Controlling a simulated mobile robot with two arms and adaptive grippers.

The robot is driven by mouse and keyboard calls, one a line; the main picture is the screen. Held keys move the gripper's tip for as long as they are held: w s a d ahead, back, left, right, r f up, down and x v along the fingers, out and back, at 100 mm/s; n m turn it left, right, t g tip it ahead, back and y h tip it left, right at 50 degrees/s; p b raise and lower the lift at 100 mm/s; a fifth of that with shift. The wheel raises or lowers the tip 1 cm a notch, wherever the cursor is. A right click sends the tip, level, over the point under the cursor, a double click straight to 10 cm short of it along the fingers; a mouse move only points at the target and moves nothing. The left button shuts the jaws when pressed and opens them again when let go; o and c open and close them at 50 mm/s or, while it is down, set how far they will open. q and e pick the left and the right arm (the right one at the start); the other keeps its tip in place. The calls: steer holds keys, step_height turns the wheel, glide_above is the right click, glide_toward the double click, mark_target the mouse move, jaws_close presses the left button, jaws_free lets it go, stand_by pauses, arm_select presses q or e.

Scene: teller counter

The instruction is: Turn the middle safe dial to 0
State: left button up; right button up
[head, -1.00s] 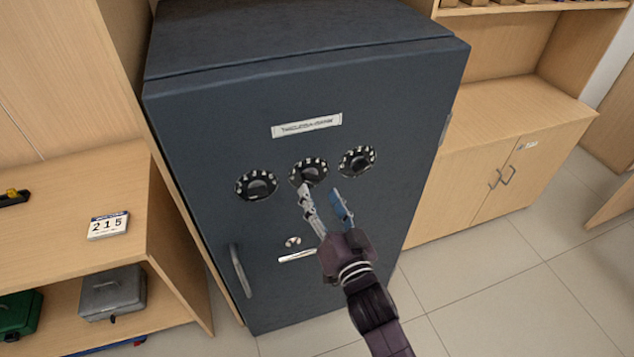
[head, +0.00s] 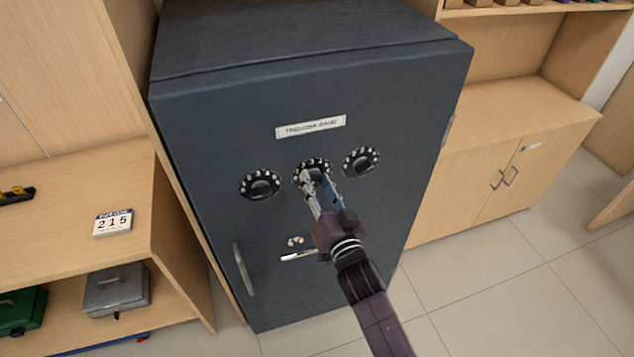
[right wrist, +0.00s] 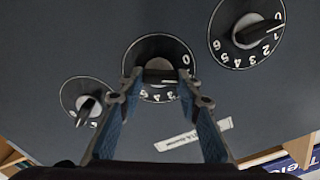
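The dark safe (head: 225,115) has three black dials with white numbers. The middle dial (head: 304,166) is partly hidden by my right gripper (head: 319,180). In the right wrist view, the gripper (right wrist: 161,82) is open, one finger on each side of the middle dial's knob. Its tips are over the middle dial's face (right wrist: 152,51); whether they touch the knob I cannot tell. A 0 shows at that dial's right side, with more numbers along its lower edge. Where its knob points is unclear. My left gripper is not in view.
The left dial (head: 260,184) and right dial (head: 361,161) flank it closely.

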steer(key=c, duration=0.4)
steer(key=shift+o, duration=0.2)
steer(key=shift+n, duration=0.3)
steer(key=shift+a+n, duration=0.1)
steer(key=shift+n, duration=2.5)
steer(key=o, duration=1.2)
steer(key=shift+c, duration=0.2)
steer(key=shift+s, duration=0.15)
steer(key=v, duration=1.2)
